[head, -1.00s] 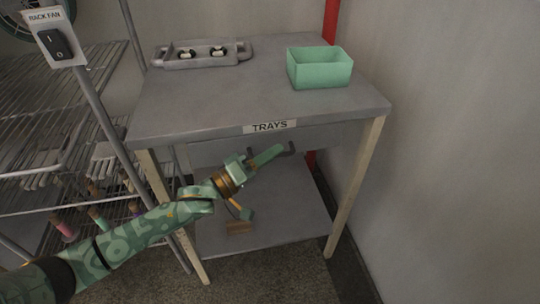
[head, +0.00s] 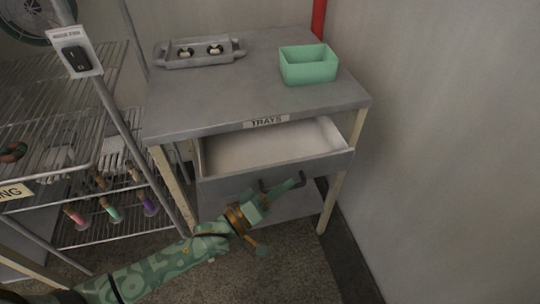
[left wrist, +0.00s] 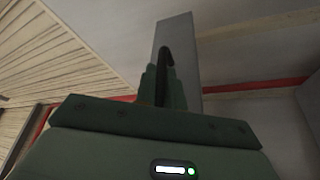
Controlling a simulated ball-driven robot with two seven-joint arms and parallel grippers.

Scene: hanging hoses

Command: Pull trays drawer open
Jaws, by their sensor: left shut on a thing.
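The trays drawer (head: 270,172) sits under the tabletop of a grey table and stands pulled out. Its pale inside shows and looks empty. A label reading TRAYS (head: 267,122) is on the table's front edge above it. My left gripper (head: 283,187) is at the dark handle on the drawer's front and is shut on it. In the left wrist view the dark curved handle (left wrist: 164,57) stands between the green fingers, with the grey drawer front (left wrist: 184,40) behind it. My right gripper is not in view.
On the tabletop (head: 235,87) are a green bin (head: 309,65) and a grey tray (head: 199,52) with handles. A wire rack (head: 70,125) with hose ends stands at the left, with a switch box (head: 76,52) on its post. A wall closes the right side.

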